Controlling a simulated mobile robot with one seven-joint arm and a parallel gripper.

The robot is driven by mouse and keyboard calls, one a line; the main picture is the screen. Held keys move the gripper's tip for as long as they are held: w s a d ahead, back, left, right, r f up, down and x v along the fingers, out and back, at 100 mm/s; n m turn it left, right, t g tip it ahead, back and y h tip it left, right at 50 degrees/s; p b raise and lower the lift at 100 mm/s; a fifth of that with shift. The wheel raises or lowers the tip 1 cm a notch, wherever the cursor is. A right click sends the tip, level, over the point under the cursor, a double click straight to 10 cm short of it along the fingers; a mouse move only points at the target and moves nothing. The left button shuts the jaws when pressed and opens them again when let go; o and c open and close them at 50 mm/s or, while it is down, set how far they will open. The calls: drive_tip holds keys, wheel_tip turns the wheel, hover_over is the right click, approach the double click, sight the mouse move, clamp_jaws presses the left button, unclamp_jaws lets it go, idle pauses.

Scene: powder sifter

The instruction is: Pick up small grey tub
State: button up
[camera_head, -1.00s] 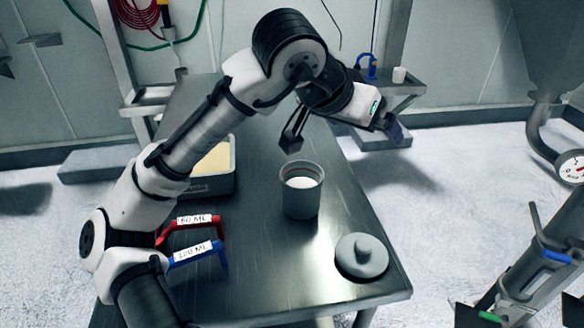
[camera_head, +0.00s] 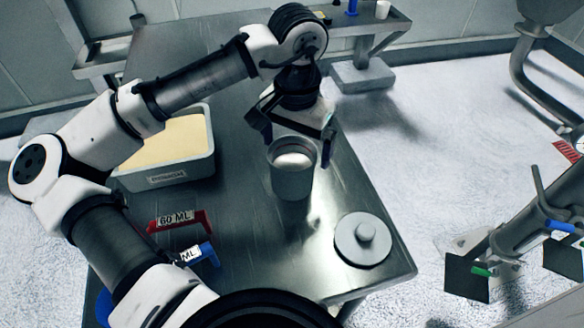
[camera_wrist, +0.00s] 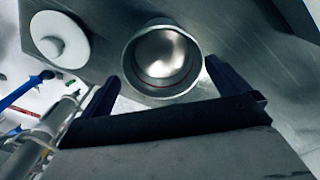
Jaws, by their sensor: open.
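The fingers look apart from the tub in the wrist view, where my gripper (camera_wrist: 165,80) also shows. I cannot tell exactly how low the fingertips reach.
A round grey lid (camera_head: 363,240) lies on the table right of the tub. A grey bin (camera_head: 172,178) of yellowish powder stands to the left. A red 60 ML scoop (camera_head: 180,221) and a blue scoop (camera_head: 208,252) lie at front left. Table (camera_head: 270,270) between scoops and lid is clear.

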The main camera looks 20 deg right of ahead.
sight(292, 167)
drive_tip(key=f, duration=0.3)
drive_tip(key=f+p, duration=0.1)
drive_tip(key=f, duration=0.1)
drive_tip(key=shift+s+a+f, duration=0.1)
drive_tip(key=shift+a+f, duration=0.15)
drive_tip(key=shift+a, duration=0.1)
drive_tip(key=shift+f, duration=0.5)
drive_tip(key=c, duration=1.1)
drive_tip(key=shift+o, duration=0.2)
wheel_tip(292, 167, up, 10)
drive_tip(key=shift+b, duration=0.45)
drive_tip(key=shift+r, duration=0.2)
wheel_tip(292, 167, up, 5)
drive_tip(key=p, duration=0.5)
drive_tip(key=shift+f, duration=0.1)
